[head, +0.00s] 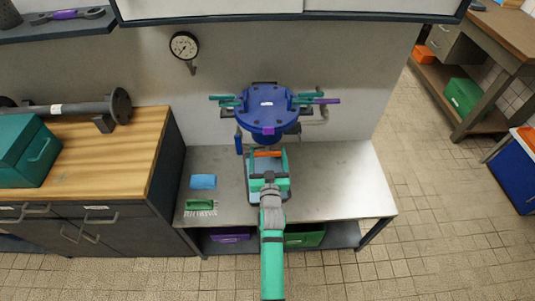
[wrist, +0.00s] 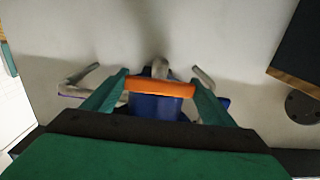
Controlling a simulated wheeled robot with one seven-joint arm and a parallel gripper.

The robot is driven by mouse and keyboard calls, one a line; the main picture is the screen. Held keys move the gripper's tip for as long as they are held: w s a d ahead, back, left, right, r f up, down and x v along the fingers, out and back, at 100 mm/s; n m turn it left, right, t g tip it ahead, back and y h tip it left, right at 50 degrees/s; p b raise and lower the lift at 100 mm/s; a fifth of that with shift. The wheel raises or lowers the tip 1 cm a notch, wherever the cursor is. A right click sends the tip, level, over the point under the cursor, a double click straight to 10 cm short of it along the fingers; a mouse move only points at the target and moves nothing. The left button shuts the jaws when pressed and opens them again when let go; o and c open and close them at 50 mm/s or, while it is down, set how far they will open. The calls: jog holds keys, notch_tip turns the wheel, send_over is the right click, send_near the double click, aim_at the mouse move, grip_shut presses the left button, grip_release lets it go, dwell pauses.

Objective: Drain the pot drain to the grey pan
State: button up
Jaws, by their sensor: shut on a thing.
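The blue pot (head: 268,108) with a round bolted lid is mounted at the wall above the metal bench. Its lower blue body (wrist: 157,106) shows behind my fingers in the wrist view. My gripper (head: 267,152) is in front of and below the pot, shut on an orange bar-shaped handle (head: 267,154). In the wrist view the orange handle (wrist: 160,88) spans between the two green fingertips. A grey surface, seemingly the grey pan (head: 262,165), shows under my gripper on the bench and is mostly hidden. The drain outlet and any liquid cannot be made out.
A blue sponge (head: 203,182) and a green brush (head: 200,204) lie on the bench (head: 340,180), left of my arm. Purple (head: 231,236) and green (head: 305,237) boxes sit on the shelf below. The bench's right side is clear. A pressure gauge (head: 184,46) is on the wall.

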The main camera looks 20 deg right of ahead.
jog(key=shift+d, duration=0.1)
jog(key=o, duration=1)
jog(key=shift+o, duration=0.2)
jog(key=v, duration=1.1)
jog(key=shift+w, duration=0.1)
